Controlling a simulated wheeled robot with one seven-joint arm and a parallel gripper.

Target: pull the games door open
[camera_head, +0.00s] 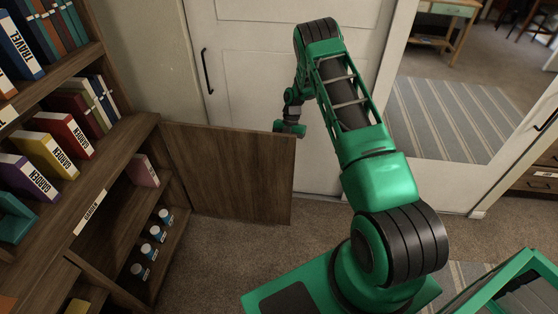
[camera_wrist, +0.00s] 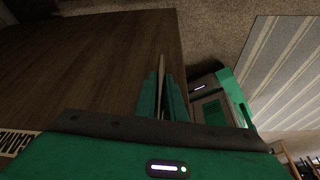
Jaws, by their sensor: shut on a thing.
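The brown wooden cabinet door (camera_head: 225,175) stands swung wide out from the right end of the bookcase, over the carpet. My gripper (camera_head: 290,130) is at the door's upper outer corner, partly hidden behind it. In the wrist view, the green fingers (camera_wrist: 161,98) are shut on a thin part at the door's edge, and the broad brown panel (camera_wrist: 105,65) fills the left. Whether they grip a handle or the panel itself is hard to tell.
The open bookcase compartment holds several blue-and-white containers (camera_head: 150,250) and a pink book (camera_head: 143,171). A white door (camera_head: 245,95) stands close behind my arm. Carpet (camera_head: 225,240) in front of the cabinet door is clear.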

